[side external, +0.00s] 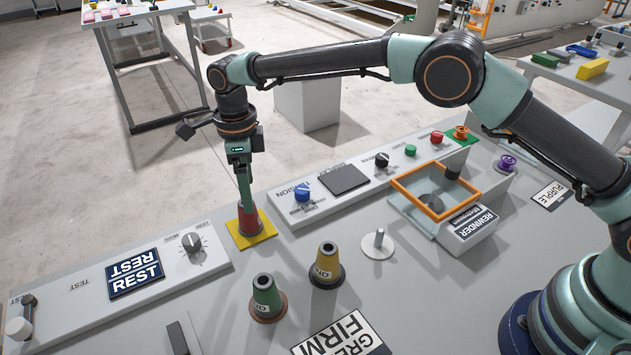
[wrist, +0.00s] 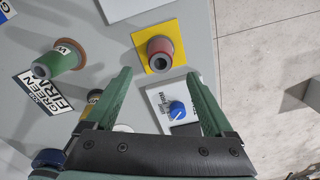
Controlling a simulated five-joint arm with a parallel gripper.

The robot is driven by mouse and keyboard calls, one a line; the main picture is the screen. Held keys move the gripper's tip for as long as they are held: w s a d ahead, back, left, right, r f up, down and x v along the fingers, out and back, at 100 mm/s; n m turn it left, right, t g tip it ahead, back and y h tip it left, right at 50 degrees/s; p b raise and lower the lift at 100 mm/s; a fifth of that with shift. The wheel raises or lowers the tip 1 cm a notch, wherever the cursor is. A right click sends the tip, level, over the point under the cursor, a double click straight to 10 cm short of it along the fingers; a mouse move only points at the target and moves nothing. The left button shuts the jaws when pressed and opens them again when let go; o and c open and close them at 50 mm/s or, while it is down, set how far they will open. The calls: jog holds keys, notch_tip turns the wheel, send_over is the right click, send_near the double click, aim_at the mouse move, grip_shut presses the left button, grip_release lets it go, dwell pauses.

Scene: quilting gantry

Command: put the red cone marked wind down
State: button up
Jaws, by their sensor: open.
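The red cone (side external: 249,220) stands upright on a yellow square (side external: 262,236) on the grey bench. In the wrist view the cone (wrist: 160,54) shows from above with its dark top hole, within the yellow square (wrist: 142,37). No marking on it can be read. My gripper (side external: 244,203) points down right at the cone's top in the side view. In the wrist view my open gripper (wrist: 159,73) has nothing between its fingers, and the cone lies just beyond the fingertips. Whether a finger touches the cone cannot be told.
A green cone (side external: 265,300) and a yellow cone (side external: 326,266) stand nearby, right of the red one. A white disc with a metal peg (side external: 378,243) is farther right. Raised control panels (side external: 207,255) with knobs flank the yellow square. An orange-framed box (side external: 436,190) stands farther right.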

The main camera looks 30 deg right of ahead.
notch_tip(320, 180, up, 5)
jog(key=shift+f, duration=0.2)
jog(key=shift+d+r, duration=0.15)
jog(key=shift+r, duration=0.2)
jog(key=s+d+r+n+t, duration=0.1)
jog(key=s+d+r+n, duration=0.2)
jog(key=d+r+n, duration=0.5)
jog(key=s+d+r+n+t, duration=0.25)
jog(key=d+r, duration=0.35)
jog(key=d, duration=0.3)
jog(key=s+d+f+n+t, duration=0.1)
jog(key=s+d+n, duration=0.4)
jog(key=s, duration=0.3)
jog(key=s+d+f+n+t, duration=0.1)
jog(key=s+d+f+n, duration=0.1)
jog(key=s+d+n, duration=0.4)
jog(key=shift+s+d+f+n, duration=0.2)
jog(key=shift+s+n, duration=0.25)
jog(key=shift+s, duration=0.4)
